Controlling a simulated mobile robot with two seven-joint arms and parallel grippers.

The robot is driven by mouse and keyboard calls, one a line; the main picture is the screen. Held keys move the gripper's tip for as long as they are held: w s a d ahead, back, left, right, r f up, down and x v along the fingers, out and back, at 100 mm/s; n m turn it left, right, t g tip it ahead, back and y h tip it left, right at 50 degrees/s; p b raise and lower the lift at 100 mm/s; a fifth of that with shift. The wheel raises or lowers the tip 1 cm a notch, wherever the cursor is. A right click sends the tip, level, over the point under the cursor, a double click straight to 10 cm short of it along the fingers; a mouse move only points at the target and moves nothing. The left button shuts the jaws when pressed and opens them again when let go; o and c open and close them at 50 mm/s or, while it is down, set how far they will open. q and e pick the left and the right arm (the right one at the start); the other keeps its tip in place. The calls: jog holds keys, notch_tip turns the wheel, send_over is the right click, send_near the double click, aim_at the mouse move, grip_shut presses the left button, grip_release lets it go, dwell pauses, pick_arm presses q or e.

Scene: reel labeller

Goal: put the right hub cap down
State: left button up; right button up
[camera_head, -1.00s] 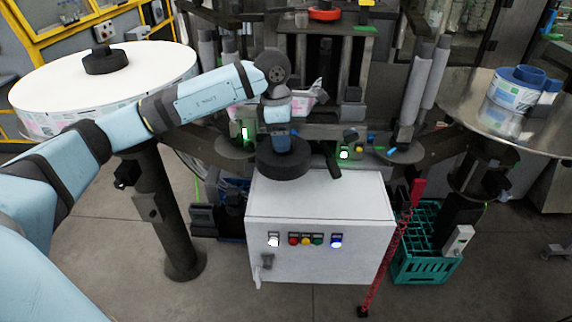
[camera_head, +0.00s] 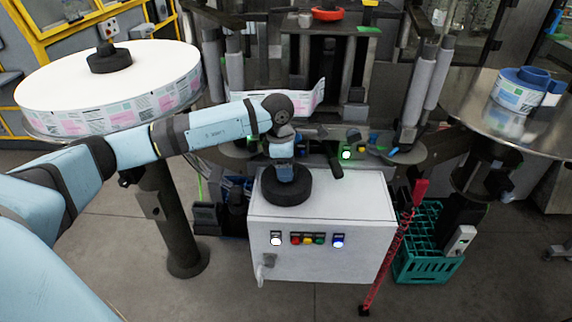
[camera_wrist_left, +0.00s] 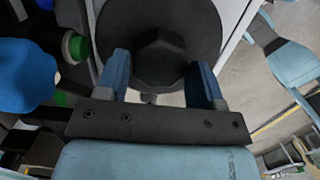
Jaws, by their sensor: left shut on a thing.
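The right hub cap (camera_head: 287,191) is a thick black disc with a raised knob. My left gripper (camera_head: 284,168) is above it, with its blue fingers pointing down. In the left wrist view the dark disc (camera_wrist_left: 160,25) fills the top centre, and the two blue fingers (camera_wrist_left: 159,80) are shut on its knob from either side. The cap is level over the back left part of the white cabinet's top (camera_head: 340,195). I cannot tell whether its underside touches the top. My right gripper is not in view.
A large white label reel (camera_head: 60,85) with another black hub cap (camera_head: 109,59) stands at left. A blue core with labels (camera_head: 520,92) sits on the steel disc (camera_head: 480,105) at right. A green crate (camera_head: 425,262) stands right of the cabinet. The cabinet top's right part is clear.

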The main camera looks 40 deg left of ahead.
pick_arm(q)
jog(key=o, duration=1)
jog(key=shift+f, duration=0.1)
jog(key=shift+r, duration=0.2)
jog(key=r, duration=0.4)
jog(key=a+r, duration=0.1)
jog(key=r, duration=0.3)
jog(key=r+b, duration=0.1)
jog(key=r, duration=0.3)
jog(key=shift+s+a, duration=0.15)
jog(key=shift+s, duration=0.25)
jog(key=shift+f, duration=0.1)
